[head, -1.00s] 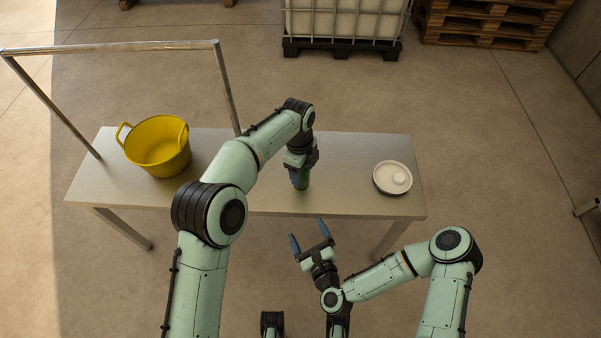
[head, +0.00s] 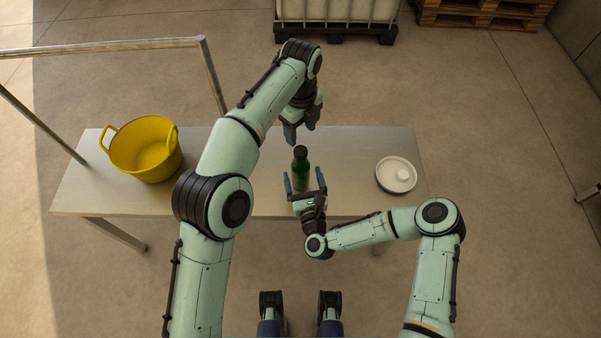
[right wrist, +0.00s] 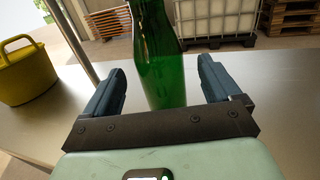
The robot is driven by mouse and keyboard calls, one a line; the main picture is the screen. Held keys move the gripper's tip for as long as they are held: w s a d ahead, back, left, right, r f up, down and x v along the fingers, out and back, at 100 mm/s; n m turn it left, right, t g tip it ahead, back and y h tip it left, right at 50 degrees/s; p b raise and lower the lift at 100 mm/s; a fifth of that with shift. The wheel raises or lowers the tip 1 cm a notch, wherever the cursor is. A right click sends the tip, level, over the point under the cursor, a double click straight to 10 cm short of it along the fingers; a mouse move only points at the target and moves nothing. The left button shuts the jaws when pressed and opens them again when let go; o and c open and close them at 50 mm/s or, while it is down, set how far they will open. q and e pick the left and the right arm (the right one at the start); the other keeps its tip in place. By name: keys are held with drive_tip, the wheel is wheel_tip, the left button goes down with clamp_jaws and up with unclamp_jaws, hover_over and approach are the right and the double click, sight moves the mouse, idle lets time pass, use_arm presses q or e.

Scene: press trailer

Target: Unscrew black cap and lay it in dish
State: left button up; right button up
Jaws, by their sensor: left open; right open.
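A green bottle (head: 300,174) with a black cap (head: 300,151) stands upright near the middle of the table's front edge. My left gripper (head: 298,134) is open above and behind the cap, apart from it. My right gripper (head: 304,185) is open at the bottle's near side, low on its body. In the right wrist view the bottle (right wrist: 160,60) rises between and beyond the open fingers of my right gripper (right wrist: 161,88); its top is cut off there.
A yellow two-handled tub (head: 146,150) stands on the table's left; it also shows in the right wrist view (right wrist: 24,72). A metal rail frame (head: 110,46) rises at the left. The steel table (head: 230,200) is clear between bottle and dish.

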sight(301, 150)
drive_tip(key=shift+x, duration=2.6)
clamp_jaws()
use_arm(q)
drive_tip(key=shift+f, duration=0.1)
drive_tip(key=shift+f, duration=3.95)
